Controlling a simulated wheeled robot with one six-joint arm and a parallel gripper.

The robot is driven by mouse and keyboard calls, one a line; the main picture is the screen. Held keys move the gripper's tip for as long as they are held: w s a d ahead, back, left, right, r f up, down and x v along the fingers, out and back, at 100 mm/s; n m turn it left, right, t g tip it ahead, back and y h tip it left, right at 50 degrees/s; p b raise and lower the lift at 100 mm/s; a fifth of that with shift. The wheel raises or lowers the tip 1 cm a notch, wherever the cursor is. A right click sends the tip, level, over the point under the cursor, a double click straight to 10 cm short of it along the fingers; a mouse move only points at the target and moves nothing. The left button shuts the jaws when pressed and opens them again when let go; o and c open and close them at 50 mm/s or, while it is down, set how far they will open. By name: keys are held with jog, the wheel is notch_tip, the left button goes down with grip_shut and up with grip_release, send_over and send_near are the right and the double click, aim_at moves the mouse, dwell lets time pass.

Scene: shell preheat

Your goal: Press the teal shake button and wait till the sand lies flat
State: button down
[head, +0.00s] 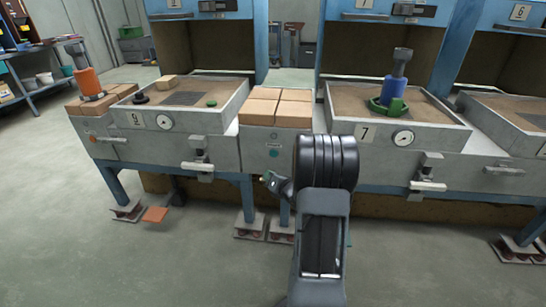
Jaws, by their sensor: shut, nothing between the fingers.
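The teal button (274,153) is a small round disc on the grey front panel below the brick shelf, between the sand boxes marked 9 and 7. My gripper (269,178) shows small and dark at the left of my arm's wrist, just below the button in the picture. It is shut and empty. I cannot tell its gap to the panel. The left sand box (214,123) holds sand (218,88) around a dark grille. The right sand box (437,137) holds sand (351,100) with a green ring (388,106) and a blue cylinder (394,89) in it. The sand's flatness is hard to judge.
Tan bricks (275,106) cover the shelf above the button. Round gauges (164,121) and white-handled levers (198,165) stick out from the box fronts. An orange pedal (155,214) is near the floor at left. The floor (120,265) at front left is clear.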

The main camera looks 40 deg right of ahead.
aim_at(274, 153)
jog(key=shift+w+d+p, duration=0.45)
jog(key=shift+w+d, duration=2.6)
jog(key=shift+w, duration=0.1)
jog(key=shift+w+d+b, duration=0.6)
jog(key=shift+w+b, duration=0.05)
jog(key=shift+b, duration=0.15)
dwell(0.8)
jog(key=shift+s+a, duration=0.1)
dwell(0.3)
jog(key=shift+s+a+b, duration=0.5)
jog(key=shift+s+b, duration=0.05)
